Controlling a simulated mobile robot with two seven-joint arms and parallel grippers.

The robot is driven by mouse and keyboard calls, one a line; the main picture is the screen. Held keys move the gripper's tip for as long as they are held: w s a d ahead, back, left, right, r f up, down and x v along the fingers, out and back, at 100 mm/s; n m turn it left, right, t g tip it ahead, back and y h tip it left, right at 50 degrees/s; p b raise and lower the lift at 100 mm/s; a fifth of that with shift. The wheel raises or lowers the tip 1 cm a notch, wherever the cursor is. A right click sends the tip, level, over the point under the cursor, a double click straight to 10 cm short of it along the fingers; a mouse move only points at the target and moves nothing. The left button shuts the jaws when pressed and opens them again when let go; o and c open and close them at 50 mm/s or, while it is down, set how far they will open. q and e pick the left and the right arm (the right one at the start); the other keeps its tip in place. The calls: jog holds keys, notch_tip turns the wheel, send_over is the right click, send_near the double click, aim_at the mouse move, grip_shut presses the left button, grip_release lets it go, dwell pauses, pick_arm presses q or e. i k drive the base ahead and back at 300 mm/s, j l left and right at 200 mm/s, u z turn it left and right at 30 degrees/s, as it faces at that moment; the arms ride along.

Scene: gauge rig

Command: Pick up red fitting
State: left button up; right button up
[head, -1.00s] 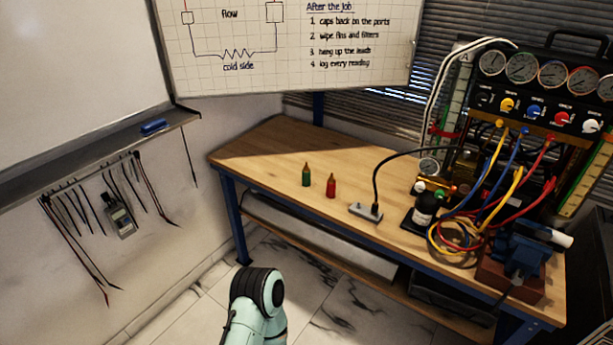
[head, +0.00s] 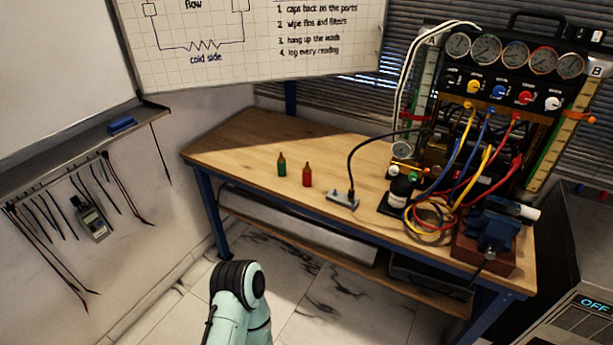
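The red fitting (head: 307,176) is a small upright red piece with a narrow brass-coloured top. It stands on the wooden workbench (head: 245,137), left of the middle. A similar green fitting (head: 282,165) stands just to its left, apart from it. Nothing touches the red fitting. A pale green link of my arm shows at the bottom of the head view, in front of the bench. Neither of my grippers is in view.
A grey metal block (head: 343,200) with a black cable stands right of the red fitting. The bench's left end is clear.

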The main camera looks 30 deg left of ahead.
aim_at(306, 170)
jog(key=i+j, duration=0.2)
jog(key=i, duration=0.2)
jog(key=i+j, duration=0.25)
jog(key=i, duration=0.15)
